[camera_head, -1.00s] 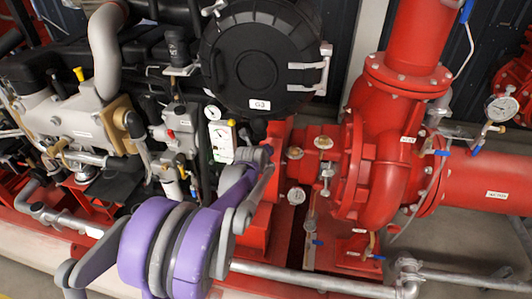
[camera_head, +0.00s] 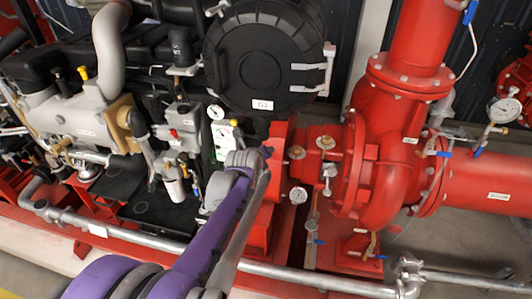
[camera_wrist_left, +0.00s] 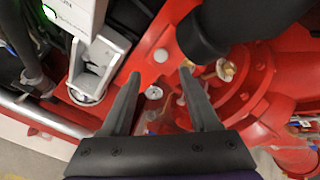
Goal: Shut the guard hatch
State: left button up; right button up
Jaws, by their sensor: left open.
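A round black cover (camera_head: 258,68) with a small white label stands at the top middle of the head view. It is probably the guard hatch. A silver bracket (camera_head: 318,75) sits at its right edge; I cannot tell whether the cover is fully shut. My left arm comes up from the lower left, and its end (camera_head: 250,162) is below the cover, in front of the red pump base. In the left wrist view my left gripper (camera_wrist_left: 159,76) has its two dark fingers apart with nothing between them. A black rounded part (camera_wrist_left: 235,28) is beyond the right finger. My right gripper is out of view.
A white control box (camera_head: 224,138) with a gauge stands just left of the arm's end. The red pump casing (camera_head: 380,165) fills the right side. A silver pipe (camera_head: 300,278) runs along the front. The grey engine block (camera_head: 75,110) is at left.

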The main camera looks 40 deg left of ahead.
pick_arm(q)
jog(key=shift+v, duration=1.1)
jog(key=s+d+f+n+g+h+p, duration=0.1)
jog(key=s+d+n+h, duration=0.15)
jog(key=d+n, duration=0.45)
jog(key=s+d+f+n+g+h+p, duration=0.1)
jog(key=s+d+n, duration=0.25)
jog(key=d, duration=0.85)
jog(key=s+d+f+n+g+h+p, duration=0.1)
jog(key=s+d+f+n, duration=0.3)
jog(key=s+d+n, duration=0.5)
jog(key=s+n+g+h, duration=0.1)
jog(key=s, duration=0.1)
jog(key=shift+s+d+n, duration=0.3)
jog(key=shift+n, duration=0.05)
jog(key=shift+f, duration=0.15)
